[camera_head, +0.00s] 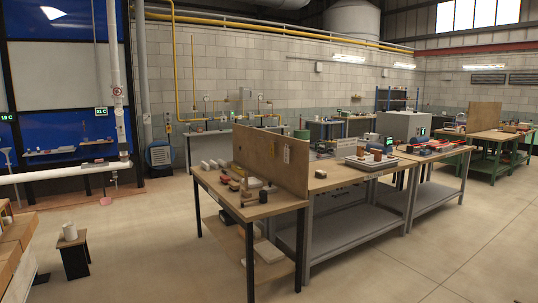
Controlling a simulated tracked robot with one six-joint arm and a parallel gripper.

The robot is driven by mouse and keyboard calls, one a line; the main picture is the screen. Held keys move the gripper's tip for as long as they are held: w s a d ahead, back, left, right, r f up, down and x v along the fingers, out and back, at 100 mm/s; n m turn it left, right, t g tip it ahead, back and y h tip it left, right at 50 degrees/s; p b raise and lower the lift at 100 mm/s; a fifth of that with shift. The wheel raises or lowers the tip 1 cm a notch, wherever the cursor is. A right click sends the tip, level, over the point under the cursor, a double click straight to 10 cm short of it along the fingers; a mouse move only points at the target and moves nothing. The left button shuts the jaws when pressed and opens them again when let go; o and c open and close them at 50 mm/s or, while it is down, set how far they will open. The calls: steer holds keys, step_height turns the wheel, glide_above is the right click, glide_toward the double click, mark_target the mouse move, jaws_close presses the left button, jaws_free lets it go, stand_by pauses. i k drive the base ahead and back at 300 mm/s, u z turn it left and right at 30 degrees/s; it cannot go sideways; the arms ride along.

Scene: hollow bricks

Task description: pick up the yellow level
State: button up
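My gripper is not in view. No yellow level can be told for sure at this size. I cannot tell whether either one is the level.
A brown upright board (258,155) divides the near bench. White blocks (212,164) lie to its left; a tray (370,163) lies to its right. A small black stool (73,252) stands at the left. The floor (170,245) between stool and bench is clear.

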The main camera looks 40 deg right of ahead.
mark_target(239, 170)
steer(key=i, duration=1.5)
steer(key=z, duration=0.75)
steer(key=i, duration=0.55)
steer(key=z, duration=0.7)
steer(key=i, duration=0.45)
steer(key=z, duration=0.35)
